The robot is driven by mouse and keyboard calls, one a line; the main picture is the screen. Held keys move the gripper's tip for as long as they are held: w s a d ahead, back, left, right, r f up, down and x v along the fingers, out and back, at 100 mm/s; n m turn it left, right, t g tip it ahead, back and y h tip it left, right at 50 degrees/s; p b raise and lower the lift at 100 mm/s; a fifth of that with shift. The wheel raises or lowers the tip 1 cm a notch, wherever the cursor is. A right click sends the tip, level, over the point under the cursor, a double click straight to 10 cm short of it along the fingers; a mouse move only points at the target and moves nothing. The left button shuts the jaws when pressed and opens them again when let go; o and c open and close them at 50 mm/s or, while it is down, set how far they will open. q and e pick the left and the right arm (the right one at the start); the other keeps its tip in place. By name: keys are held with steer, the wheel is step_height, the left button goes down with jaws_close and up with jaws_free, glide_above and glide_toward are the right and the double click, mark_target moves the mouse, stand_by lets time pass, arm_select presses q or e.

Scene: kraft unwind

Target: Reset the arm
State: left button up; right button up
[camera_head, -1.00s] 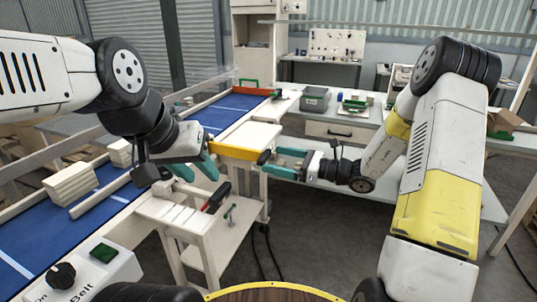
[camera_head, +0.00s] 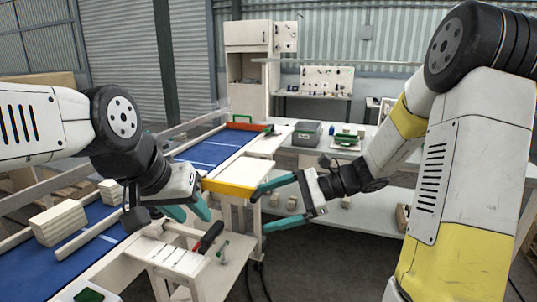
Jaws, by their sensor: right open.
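My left gripper (camera_head: 190,212) has teal fingers and is low over the near side of the blue conveyor, above the small white stand. Its fingers look spread, with nothing seen between them. My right gripper (camera_head: 262,206) has its two teal fingers spread wide and pointing left, just right of the yellow bar at the conveyor's edge. Nothing is between its fingers. My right arm comes in from the right edge, and my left arm from the left edge.
The blue conveyor (camera_head: 70,272) runs from lower left to the middle, with wooden blocks (camera_head: 59,222) on it. A yellow bar (camera_head: 228,189) crosses its side. A white stand (camera_head: 180,262) holds a red-and-black tool (camera_head: 208,237). A grey box (camera_head: 306,133) stands on the back workbench.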

steer(key=s+d+r+n+t+h, duration=0.2)
steer(key=s+d+r+n+h, duration=0.2)
steer(key=s+d+n+h, duration=0.1)
steer(key=s+d+r+n+t+h, duration=0.3)
steer(key=s+d+n+h, duration=0.3)
steer(key=s+n, duration=0.3)
steer(key=shift+d+r, duration=0.35)
steer(key=shift+d, duration=0.55)
steer(key=shift+s, duration=0.1)
